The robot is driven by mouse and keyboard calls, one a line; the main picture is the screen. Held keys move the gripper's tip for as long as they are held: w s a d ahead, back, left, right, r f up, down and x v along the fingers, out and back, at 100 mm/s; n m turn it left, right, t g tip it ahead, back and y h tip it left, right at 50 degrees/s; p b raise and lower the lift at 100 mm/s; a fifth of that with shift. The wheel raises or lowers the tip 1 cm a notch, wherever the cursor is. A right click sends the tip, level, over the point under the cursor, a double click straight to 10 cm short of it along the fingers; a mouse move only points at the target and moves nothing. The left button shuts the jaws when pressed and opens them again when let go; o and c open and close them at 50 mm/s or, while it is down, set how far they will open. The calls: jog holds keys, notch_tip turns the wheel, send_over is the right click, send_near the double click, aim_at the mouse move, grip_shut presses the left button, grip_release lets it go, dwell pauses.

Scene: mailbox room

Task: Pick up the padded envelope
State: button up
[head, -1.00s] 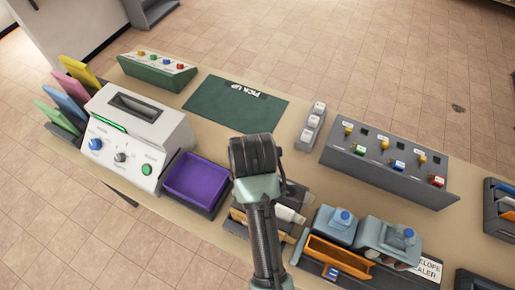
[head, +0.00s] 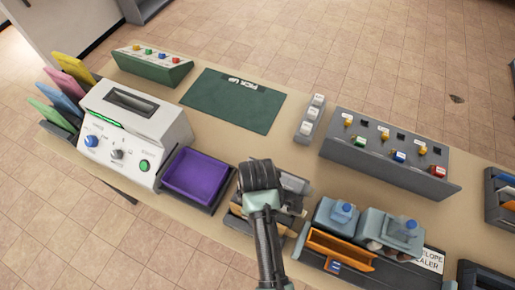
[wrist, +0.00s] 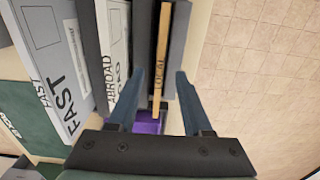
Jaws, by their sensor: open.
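My gripper (wrist: 157,85) is open, its two dark fingers pointing into a dark slotted rack. In the wrist view a thin tan envelope (wrist: 161,55) marked LOCAL stands on edge between the fingers, with a gap on each side. Left of it stand white pieces marked ABROAD (wrist: 116,50) and FAST (wrist: 55,60). I cannot tell for sure which is the padded envelope. In the head view my gripper (head: 262,172) is over the rack, and my arm hides much of it; tan edges (head: 243,220) show at its left.
A purple tray (head: 196,176) in a dark holder lies left of my gripper. The envelope sealer (head: 375,243) with blue-capped bottles stands close on the right. A grey key panel (head: 385,160) stands behind right.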

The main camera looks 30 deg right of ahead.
jog(key=shift+f, duration=1.35)
grip_shut()
dwell(0.3)
